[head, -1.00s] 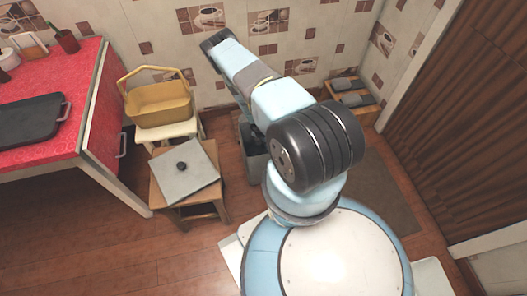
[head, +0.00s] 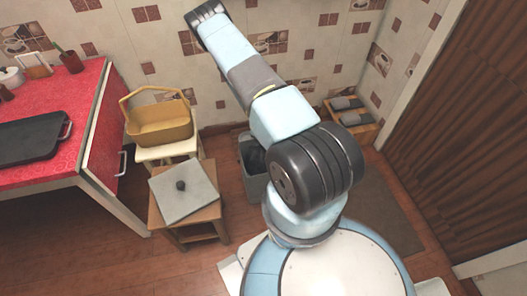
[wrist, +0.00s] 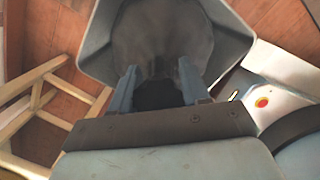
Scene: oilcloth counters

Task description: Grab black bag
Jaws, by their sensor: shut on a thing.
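The black bag (wrist: 160,40) fills the inside of a grey bin (wrist: 96,40) in the wrist view. My gripper (wrist: 158,76) is shut on the bag, with dark bunched material between its two blue-grey fingers. In the head view, the bin (head: 246,172) stands on the floor against the tiled wall, and a dark part of the bag (head: 257,158) shows inside it. My arm covers part of the bin there, and my gripper is hidden from that view.
A low wooden stool (head: 205,217) holds a grey square lid (head: 183,199) with a black knob. Behind it, a yellow basket (head: 160,133) sits on another stool. A red-topped counter (head: 85,110) stands left. A wooden rack (head: 365,128) is at the right wall.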

